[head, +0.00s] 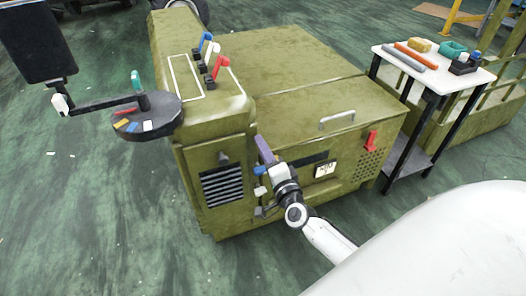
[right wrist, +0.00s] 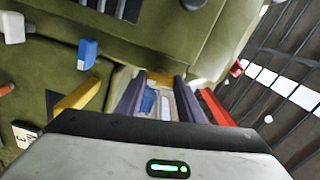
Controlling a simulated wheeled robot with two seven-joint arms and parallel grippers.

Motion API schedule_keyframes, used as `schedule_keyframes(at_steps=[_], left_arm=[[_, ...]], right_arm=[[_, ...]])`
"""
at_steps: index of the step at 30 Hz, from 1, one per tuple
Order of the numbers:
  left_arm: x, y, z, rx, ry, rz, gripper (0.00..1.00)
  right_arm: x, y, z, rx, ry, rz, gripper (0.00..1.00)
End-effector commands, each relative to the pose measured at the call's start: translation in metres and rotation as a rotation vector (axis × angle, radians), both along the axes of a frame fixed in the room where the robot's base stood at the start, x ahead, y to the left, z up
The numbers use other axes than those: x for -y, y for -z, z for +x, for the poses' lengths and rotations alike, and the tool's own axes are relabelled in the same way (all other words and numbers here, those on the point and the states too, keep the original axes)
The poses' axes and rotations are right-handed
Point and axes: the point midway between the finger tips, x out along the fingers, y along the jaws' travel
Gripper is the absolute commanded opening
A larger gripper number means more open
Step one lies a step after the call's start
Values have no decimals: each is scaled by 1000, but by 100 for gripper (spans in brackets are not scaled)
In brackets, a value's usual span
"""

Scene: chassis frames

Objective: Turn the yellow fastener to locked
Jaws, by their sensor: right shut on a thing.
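The yellow fastener (right wrist: 160,77) shows in the right wrist view as a small yellow piece between the tips of my right gripper (right wrist: 159,95). The two purple fingers stand on either side of it, shut on it. In the head view my right gripper (head: 264,150) is at the front of the green chassis (head: 300,110), near its corner edge. There the gripper covers the fastener, and its turned position cannot be told. My left gripper is not in view.
A blue knob (right wrist: 87,52) and a white knob (right wrist: 12,27) are left of the fingers. A red lever (head: 372,140) is on the chassis front. A small table (head: 440,68) with tools stands right. A black round disc (head: 148,118) is at the left. Green floor lies in front.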

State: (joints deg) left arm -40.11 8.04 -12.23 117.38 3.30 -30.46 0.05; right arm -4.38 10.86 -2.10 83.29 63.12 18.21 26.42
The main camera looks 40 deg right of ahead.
Motion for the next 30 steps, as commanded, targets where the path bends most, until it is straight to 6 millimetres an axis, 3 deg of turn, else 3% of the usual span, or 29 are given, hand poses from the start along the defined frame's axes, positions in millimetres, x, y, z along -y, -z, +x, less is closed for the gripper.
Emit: schedule_keyframes(at_steps=[12, 30], left_arm=[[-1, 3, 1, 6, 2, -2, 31], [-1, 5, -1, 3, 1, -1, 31]], right_arm=[[0, 2, -1, 46, 1, 201, 12], [0, 1, -1, 55, 0, 237, 12]])
